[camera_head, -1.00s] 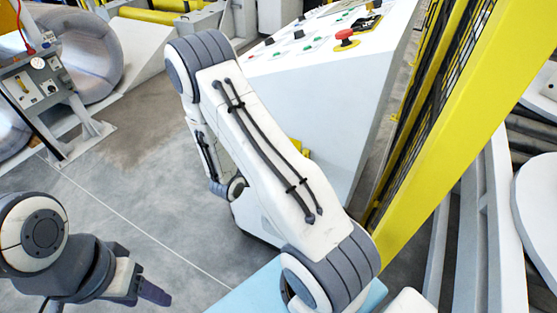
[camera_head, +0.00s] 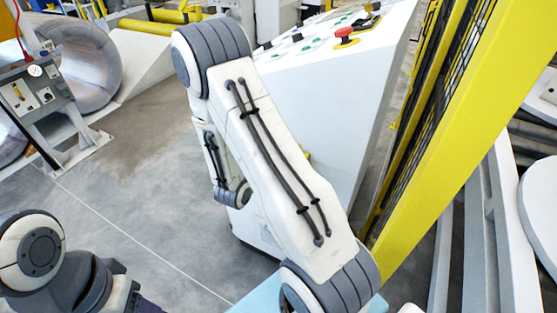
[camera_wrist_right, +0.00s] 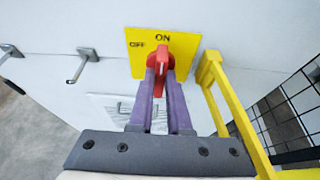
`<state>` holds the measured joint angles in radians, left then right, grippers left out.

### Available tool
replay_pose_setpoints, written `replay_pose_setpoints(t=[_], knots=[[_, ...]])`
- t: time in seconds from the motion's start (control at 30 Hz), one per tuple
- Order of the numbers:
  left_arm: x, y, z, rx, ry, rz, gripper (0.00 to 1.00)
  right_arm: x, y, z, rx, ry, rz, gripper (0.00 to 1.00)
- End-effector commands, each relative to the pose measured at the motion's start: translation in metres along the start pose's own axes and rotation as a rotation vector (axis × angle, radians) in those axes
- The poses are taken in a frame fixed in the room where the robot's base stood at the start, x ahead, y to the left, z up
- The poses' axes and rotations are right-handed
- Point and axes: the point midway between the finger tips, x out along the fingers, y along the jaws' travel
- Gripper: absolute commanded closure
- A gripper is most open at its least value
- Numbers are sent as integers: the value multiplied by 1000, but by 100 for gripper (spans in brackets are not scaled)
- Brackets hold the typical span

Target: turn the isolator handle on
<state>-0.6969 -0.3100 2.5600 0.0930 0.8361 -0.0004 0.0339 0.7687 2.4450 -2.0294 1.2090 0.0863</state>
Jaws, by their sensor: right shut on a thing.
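The red isolator handle (camera_wrist_right: 161,66) sits on a yellow plate (camera_wrist_right: 137,64) marked OFF on the left and ON at the top. The handle stands nearly upright in the right wrist view, its upper end just below the ON mark. My right gripper (camera_wrist_right: 161,75) has its purple fingers on either side of the handle and is shut on it. In the head view my right arm hides this gripper and the handle. My left gripper (camera_head: 148,305) is at the bottom left of the head view, mostly cut off by the edge, away from the handle.
A white control desk (camera_head: 325,95) with a red mushroom button (camera_head: 346,34) stands behind my right arm. A yellow fence post (camera_head: 455,130) is on the right. Metal hooks (camera_wrist_right: 84,58) stick out left of the plate. A yellow frame (camera_wrist_right: 225,100) stands close right of my right gripper.

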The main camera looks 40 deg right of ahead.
Motion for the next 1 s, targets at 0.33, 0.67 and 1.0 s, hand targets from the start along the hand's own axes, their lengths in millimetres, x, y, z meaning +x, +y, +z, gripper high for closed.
replay_pose_setpoints(t=[0.33, 0.67, 1.0], knots=[[0, 0, 0, 0, 0, 0, 44, 0, 0, 0, 1, 0, 0, 54], [2, 0, 0, 0, 0, 0, 44, -20, 2, 0, -1, 0, 7, 54], [2, 0, 0, 0, 0, 0, 44, -85, 2, 1, -1, 1, 6, 54]])
